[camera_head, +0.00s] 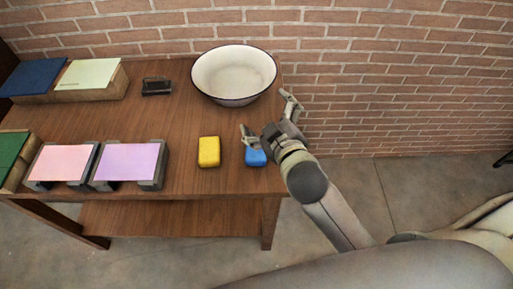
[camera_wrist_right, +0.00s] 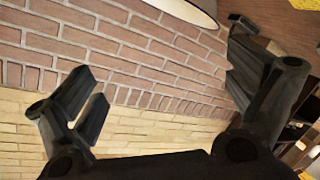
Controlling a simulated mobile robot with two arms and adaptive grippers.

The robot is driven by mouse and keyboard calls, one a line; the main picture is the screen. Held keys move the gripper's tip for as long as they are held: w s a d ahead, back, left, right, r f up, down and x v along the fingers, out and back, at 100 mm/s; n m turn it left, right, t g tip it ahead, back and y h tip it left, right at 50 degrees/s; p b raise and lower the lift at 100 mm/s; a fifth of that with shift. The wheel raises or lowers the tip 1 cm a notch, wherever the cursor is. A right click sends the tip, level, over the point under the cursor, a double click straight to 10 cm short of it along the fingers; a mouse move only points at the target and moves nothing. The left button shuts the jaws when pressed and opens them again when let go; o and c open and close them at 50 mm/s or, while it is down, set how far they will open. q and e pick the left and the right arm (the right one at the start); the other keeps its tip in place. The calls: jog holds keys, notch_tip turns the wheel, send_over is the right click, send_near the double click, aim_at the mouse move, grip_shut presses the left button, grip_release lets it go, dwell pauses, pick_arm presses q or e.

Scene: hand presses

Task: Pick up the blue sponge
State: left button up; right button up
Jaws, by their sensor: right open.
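The blue sponge (camera_head: 255,158) lies on the wooden table near its right front edge, in the head view. My right gripper (camera_head: 267,113) is open and empty, with its fingers spread apart above the table's right edge. One finger and the gripper body cover part of the blue sponge. I cannot tell how high the gripper is above it. In the right wrist view the open fingers (camera_wrist_right: 163,85) face the brick wall, and the blue sponge does not show there. My left gripper is not in view.
A yellow sponge (camera_head: 209,152) lies just left of the blue one. A white bowl (camera_head: 234,73) stands behind, near the right gripper. A black hole punch-like object (camera_head: 156,87) and pads (camera_head: 129,162) are farther left. The brick wall (camera_head: 390,75) rises behind the table.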

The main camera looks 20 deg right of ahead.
jog(key=w+a+r+n+t+y, duration=0.2)
jog(key=a+r+n+t+y, duration=0.1)
jog(key=a+r+n+y, duration=1.25)
jog(key=s+a+r+n+g+y, duration=0.1)
jog(key=s+a+n+g+y, duration=0.4)
jog(key=a+n+g, duration=0.6)
jog(key=n+g+h, duration=0.7)
jog(key=n+h, duration=0.9)
jog(key=h, duration=0.5)
send_over(256, 150)
jog(key=w, duration=0.1)
notch_tip(256, 150, down, 22)
jog(key=shift+y, duration=0.25)
jog(key=f+p, duration=0.1)
jog(key=f, duration=0.3)
jog(key=shift+d+f+p, duration=0.2)
jog(key=shift+f+p, duration=0.05)
jog(key=shift+p, duration=0.1)
notch_tip(256, 150, down, 5)
jog(key=p, duration=0.3)
jog(key=shift+s+f, duration=0.1)
jog(key=shift+f, duration=0.3)
